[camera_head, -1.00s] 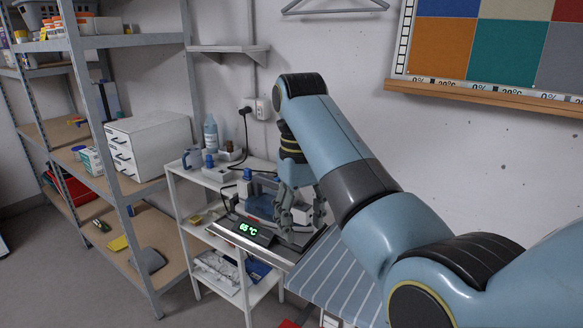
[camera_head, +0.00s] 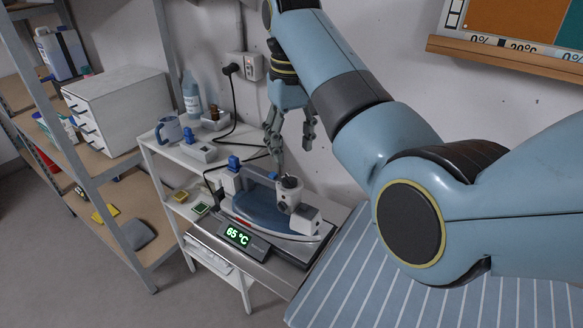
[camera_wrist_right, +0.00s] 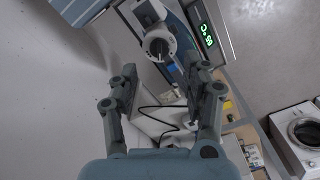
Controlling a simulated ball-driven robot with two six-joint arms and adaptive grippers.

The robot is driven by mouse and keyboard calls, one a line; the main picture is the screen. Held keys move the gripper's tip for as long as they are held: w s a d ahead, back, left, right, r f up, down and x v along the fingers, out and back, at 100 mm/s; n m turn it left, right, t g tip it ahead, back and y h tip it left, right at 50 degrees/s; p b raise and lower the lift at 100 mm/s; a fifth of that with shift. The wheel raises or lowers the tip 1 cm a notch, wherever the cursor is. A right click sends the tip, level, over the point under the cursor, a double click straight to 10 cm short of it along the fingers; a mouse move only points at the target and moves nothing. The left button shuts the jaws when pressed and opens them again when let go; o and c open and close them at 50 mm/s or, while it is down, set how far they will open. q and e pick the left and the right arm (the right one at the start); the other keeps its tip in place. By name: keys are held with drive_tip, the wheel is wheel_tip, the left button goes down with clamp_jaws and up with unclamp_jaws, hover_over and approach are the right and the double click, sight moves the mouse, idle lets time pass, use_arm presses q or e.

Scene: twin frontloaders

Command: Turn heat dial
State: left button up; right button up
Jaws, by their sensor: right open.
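The blue and grey iron (camera_head: 265,207) stands on a metal plate with a green display (camera_head: 238,236) reading 65 °C. Its dark round heat dial (camera_head: 291,183) sits on a light grey housing at the iron's right end. My right gripper (camera_head: 292,155) is open and empty, pointing down just above and behind the dial, apart from it. In the right wrist view the dial (camera_wrist_right: 158,48) lies beyond the gap between the open fingertips (camera_wrist_right: 161,72), with a white pointer mark on it. The left gripper is out of view.
A striped ironing board (camera_head: 345,285) lies to the right of the plate. A cable runs to the wall socket (camera_head: 250,67). Metal shelving fills the left.

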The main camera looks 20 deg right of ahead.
sight(292, 180)
wheel_tip(292, 180, down, 6)
drive_tip(key=shift+d+r+p, duration=0.1)
drive_tip(key=shift+r+p, duration=0.15)
drive_tip(key=shift+p, duration=0.1)
drive_tip(key=shift+f, duration=1.35)
drive_tip(key=shift+w, duration=0.1)
drive_tip(key=c, duration=0.3)
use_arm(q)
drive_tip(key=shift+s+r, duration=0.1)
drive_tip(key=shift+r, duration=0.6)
use_arm(e)
clamp_jaws()
